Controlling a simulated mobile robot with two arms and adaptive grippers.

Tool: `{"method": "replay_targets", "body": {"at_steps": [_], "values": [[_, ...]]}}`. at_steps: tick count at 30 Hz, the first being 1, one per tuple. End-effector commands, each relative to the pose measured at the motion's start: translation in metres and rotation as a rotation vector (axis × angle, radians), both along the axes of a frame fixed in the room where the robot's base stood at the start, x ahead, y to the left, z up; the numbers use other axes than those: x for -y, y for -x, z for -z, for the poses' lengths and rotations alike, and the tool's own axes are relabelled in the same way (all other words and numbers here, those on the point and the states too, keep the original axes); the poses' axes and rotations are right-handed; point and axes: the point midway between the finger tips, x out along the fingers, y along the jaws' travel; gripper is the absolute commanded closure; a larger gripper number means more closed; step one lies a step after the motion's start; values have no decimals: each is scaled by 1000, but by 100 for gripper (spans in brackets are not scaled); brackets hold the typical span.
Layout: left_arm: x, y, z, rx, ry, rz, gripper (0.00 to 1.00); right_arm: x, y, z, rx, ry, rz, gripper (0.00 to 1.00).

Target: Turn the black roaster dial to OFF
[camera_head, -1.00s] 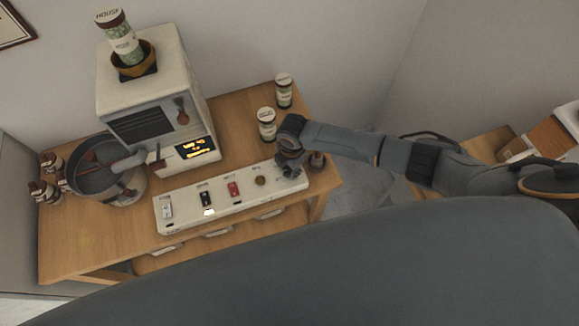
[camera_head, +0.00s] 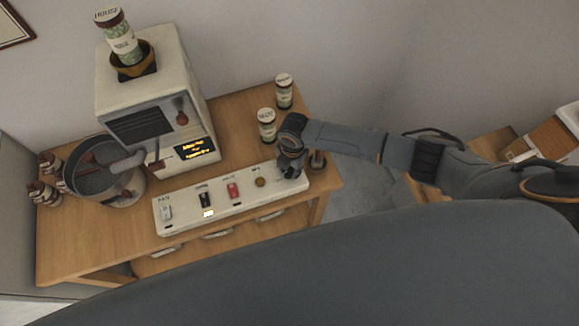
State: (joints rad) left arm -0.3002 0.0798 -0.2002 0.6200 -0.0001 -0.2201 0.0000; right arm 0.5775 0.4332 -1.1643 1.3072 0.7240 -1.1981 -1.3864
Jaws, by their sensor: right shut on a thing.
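The white control panel (camera_head: 222,205) lies along the front of the wooden table. My right gripper (camera_head: 291,170) points down over its right end, with the fingers shut on the black roaster dial there. The gripper covers the dial, so its pointer and setting cannot be read. The white roaster (camera_head: 145,95) stands behind the panel with a lit orange display (camera_head: 195,148), its text too small to read. My left gripper is not in view.
On the panel are a white switch (camera_head: 166,212), a black switch (camera_head: 205,198), a red switch (camera_head: 233,190) and a brass button (camera_head: 260,182). Two jars (camera_head: 267,125) (camera_head: 284,91) stand behind my gripper. A round metal pan (camera_head: 97,168) and several small bottles (camera_head: 42,191) are at the left.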

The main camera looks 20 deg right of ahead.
Motion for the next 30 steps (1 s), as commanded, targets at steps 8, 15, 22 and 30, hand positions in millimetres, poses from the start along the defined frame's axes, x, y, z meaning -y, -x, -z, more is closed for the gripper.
{"method": "replay_targets", "body": {"at_steps": [8,15,22,30], "values": [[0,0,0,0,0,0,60,0,0,0,0,0,-1,43],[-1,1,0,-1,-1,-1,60,0,0,-2,1,-1,0,43],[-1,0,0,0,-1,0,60,2,1,-33,3,-1,-2,43],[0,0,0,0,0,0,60,4,4,-90,4,0,-2,43]]}}
